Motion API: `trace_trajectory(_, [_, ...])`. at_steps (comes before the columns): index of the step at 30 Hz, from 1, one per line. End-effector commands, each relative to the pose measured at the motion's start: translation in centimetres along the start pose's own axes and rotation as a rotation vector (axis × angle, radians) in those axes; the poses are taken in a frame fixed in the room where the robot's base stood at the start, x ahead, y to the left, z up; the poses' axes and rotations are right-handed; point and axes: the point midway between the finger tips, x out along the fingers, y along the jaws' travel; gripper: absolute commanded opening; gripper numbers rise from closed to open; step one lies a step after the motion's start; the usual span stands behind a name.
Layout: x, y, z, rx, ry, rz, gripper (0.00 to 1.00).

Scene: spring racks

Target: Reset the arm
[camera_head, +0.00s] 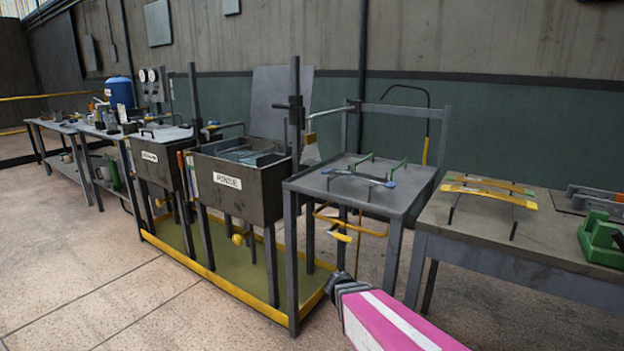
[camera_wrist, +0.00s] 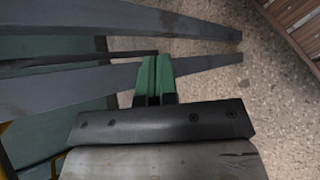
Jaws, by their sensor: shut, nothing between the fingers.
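My gripper (camera_wrist: 155,78) shows in the wrist view with its two green fingers together and nothing between them. Its dark mounting plate with screws lies just below the fingers. Long grey bars (camera_wrist: 150,18) cross behind the fingertips; I cannot tell whether the fingers touch them. In the head view a pink and white part of my own arm rises from the bottom edge, in front of the grey stand. The fingers cannot be made out in the head view.
A grey stand (camera_head: 318,183) carries a blue-tipped curved bar (camera_head: 358,175) on a small rack. Left of it is a rinse tank (camera_head: 250,205). Right is a bench (camera_head: 545,240) with yellow curved bars (camera_head: 488,193) and a green device (camera_head: 600,240). Floor (camera_head: 80,260) is open at left.

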Motion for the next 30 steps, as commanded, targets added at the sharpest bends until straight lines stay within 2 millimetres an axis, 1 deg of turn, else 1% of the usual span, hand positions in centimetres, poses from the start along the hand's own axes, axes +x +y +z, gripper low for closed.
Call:
trace_trajectory(1, [0.3,-0.3,0.8,0.055,0.027,-0.088,0.00])
trace_trajectory(6, [0.0,-1.7,1.7,0.247,0.124,-0.384,0.00])
trace_trajectory(10, [-1.1,-2.2,2.1,0.402,0.194,-0.604,0.00])
trace_trajectory(15, [-3.0,-2.0,2.2,0.568,0.264,-0.827,0.00])
trace_trajectory(18, [-3.8,-1.8,2.2,0.625,0.288,-0.906,0.00])
trace_trajectory(21, [-4.2,-1.6,2.1,0.656,0.300,-0.948,0.00])
trace_trajectory(30, [-4.3,-1.6,2.1,0.661,0.303,-0.957,0.00])
